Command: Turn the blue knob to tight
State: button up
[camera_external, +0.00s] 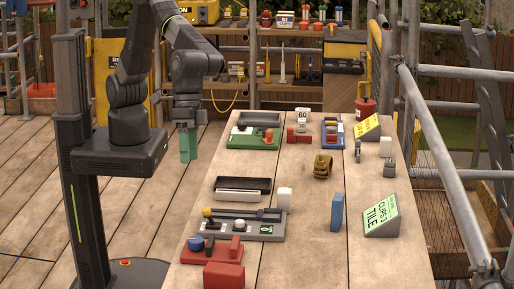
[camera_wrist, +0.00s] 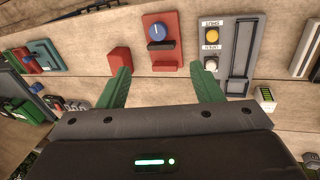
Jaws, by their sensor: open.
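The blue knob (camera_wrist: 159,31) sits on a red plate (camera_wrist: 163,61) in the wrist view, with a white pointer mark on it. In the external view my gripper (camera_external: 188,145) hangs left of the table, apart from the knob. Any lettering around the knob is too small to read.
A red block (camera_wrist: 119,60) lies left of the knob plate. A grey panel (camera_external: 240,231) with a yellow knob and a slider track stands just beyond. A blue block (camera_external: 337,212) and a sign (camera_external: 381,215) stand to the right. The table's middle has clear planks.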

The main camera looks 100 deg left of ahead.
aim_at(195, 239)
jog(key=s+d+f+t+y+b, duration=0.2)
jog(key=s+d+f+t+b, duration=0.35)
jog(key=b, duration=0.55)
jog(key=shift+m+g, duration=0.4)
jog(key=shift+g, duration=0.45)
jog(key=x, duration=1)
jog(key=w+x, duration=0.1)
jog(key=x, duration=0.5)
jog(key=shift+a+r, duration=0.2)
jog(key=shift+a, duration=0.05)
jog(key=shift+c, duration=0.5)
jog(key=c, duration=0.9)
jog(key=shift+f+m, duration=0.1)
jog(key=shift+m, duration=0.6)
jog(key=o, duration=1)
